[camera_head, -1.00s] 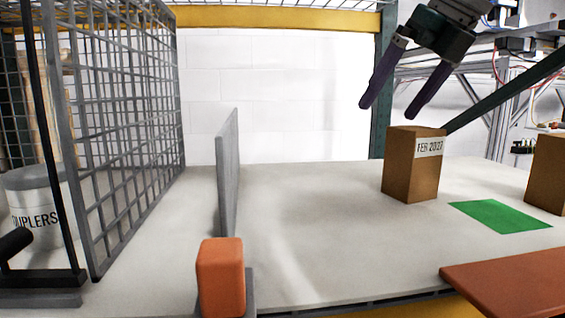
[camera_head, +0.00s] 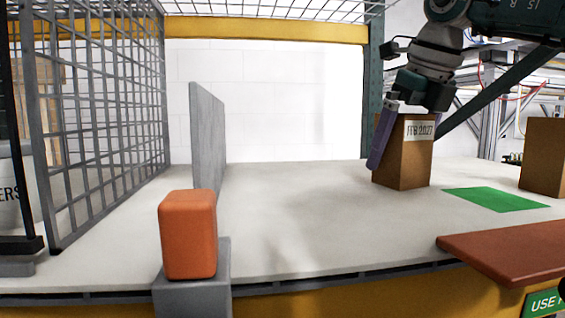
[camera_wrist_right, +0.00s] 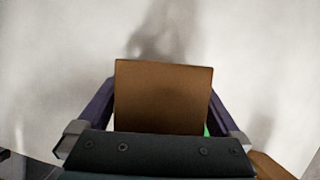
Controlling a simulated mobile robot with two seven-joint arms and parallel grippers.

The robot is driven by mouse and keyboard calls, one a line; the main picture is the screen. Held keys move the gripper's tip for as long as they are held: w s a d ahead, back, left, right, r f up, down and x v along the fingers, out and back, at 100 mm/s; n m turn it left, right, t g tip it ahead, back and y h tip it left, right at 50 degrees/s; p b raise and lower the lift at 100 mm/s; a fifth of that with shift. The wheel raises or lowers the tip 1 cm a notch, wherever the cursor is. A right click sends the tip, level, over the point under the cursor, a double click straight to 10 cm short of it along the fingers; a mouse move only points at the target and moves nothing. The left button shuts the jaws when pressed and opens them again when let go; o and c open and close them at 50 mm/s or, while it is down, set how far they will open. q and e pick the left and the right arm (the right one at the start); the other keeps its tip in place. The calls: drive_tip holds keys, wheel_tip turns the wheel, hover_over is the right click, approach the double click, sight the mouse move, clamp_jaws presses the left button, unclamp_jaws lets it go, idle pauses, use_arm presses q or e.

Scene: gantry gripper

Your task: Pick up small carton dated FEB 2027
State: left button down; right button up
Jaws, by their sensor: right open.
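The small brown carton (camera_head: 402,160) stands upright on the white table, with a label reading FEB 2027 on its upper front. My right gripper (camera_head: 399,138) has come down over it from above. One purple finger shows at the carton's left side in the head view; the other is hidden there. The gripper is open and not closed on the carton. My left gripper is not in view.
A green patch (camera_head: 495,199) lies right of the carton, and a second brown carton (camera_head: 543,158) stands at the right edge. A grey upright panel (camera_head: 208,140), an orange block (camera_head: 188,235) and a wire mesh (camera_head: 105,120) are to the left. The middle of the table is clear.

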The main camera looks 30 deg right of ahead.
drive_tip(key=shift+w+f, duration=0.25)
drive_tip(key=shift+f, duration=0.3)
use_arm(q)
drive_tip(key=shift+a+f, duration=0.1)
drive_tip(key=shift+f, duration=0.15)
